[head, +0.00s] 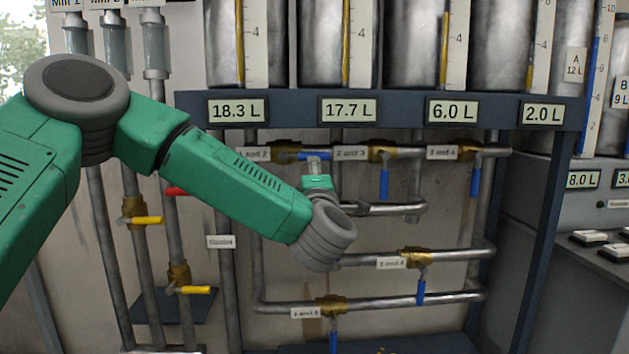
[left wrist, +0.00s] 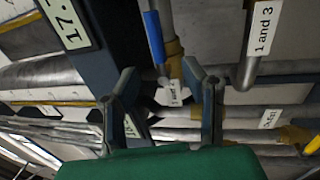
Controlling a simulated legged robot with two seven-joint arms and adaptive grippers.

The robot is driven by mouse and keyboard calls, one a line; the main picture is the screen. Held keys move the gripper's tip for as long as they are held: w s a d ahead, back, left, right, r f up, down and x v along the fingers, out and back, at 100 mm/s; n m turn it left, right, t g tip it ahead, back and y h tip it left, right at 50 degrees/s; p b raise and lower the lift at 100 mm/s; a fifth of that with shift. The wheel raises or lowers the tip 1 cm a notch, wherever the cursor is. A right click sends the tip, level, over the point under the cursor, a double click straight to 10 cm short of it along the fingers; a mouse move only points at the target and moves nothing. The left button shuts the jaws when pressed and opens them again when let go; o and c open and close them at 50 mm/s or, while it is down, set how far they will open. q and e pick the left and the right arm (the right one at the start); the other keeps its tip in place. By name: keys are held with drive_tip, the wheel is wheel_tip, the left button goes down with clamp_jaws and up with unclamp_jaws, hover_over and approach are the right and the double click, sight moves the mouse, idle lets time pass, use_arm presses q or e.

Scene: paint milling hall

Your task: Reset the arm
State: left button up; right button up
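My left arm comes in from the left in the head view, and its green forearm crosses in front of the pipes. My left gripper (head: 315,166) is small and partly hidden behind its wrist, just below the blue handle (head: 314,157) of the valve labelled 1 and 2. In the left wrist view my left gripper (left wrist: 162,72) has its two dark fingers spread apart, with nothing held between them. A blue handle (left wrist: 155,37) on a brass valve (left wrist: 174,58) lies beyond the fingertips, apart from them as far as I can tell. My right gripper is in neither view.
Steel tanks stand above a dark beam (head: 295,108) with volume displays. Other blue-handled valves sit on the pipes, such as one at right (head: 384,184) and one lower down (head: 421,292). Yellow handles (head: 193,290) and a red handle (head: 176,191) are at left. A button console (head: 600,245) is at right.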

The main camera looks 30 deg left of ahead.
use_arm(q)
drive_tip(key=shift+v, duration=0.9)
drive_tip(key=s+d+f+m+h, duration=0.1)
drive_tip(key=d+f+m+h, duration=0.3)
drive_tip(key=f, duration=0.5)
drive_tip(key=s+d+f+m+h, duration=0.1)
drive_tip(key=d+f+m+h, duration=0.15)
drive_tip(key=f+m, duration=0.45)
drive_tip(key=s+d+f+m+g+h, duration=0.1)
drive_tip(key=s+f+m+g+h, duration=0.2)
drive_tip(key=f, duration=0.6)
drive_tip(key=s+d+f+m+g+h, duration=0.2)
drive_tip(key=s+f, duration=0.4)
drive_tip(key=f, duration=0.3)
drive_tip(key=s+a+f+m+g, duration=0.2)
drive_tip(key=s+f+m+g, duration=0.35)
drive_tip(key=s+f, duration=0.75)
drive_tip(key=s+a+f+m+g, duration=0.2)
drive_tip(key=s+g, duration=0.1)
drive_tip(key=s, duration=0.5)
drive_tip(key=s+a+f+m+g, duration=0.1)
drive_tip(key=s+a+g, duration=0.1)
drive_tip(key=s, duration=0.7)
drive_tip(key=shift+s+a+f+m+g+y, duration=0.2)
drive_tip(key=shift+a+f+m+g+y, duration=0.2)
drive_tip(key=shift+g, duration=0.15)
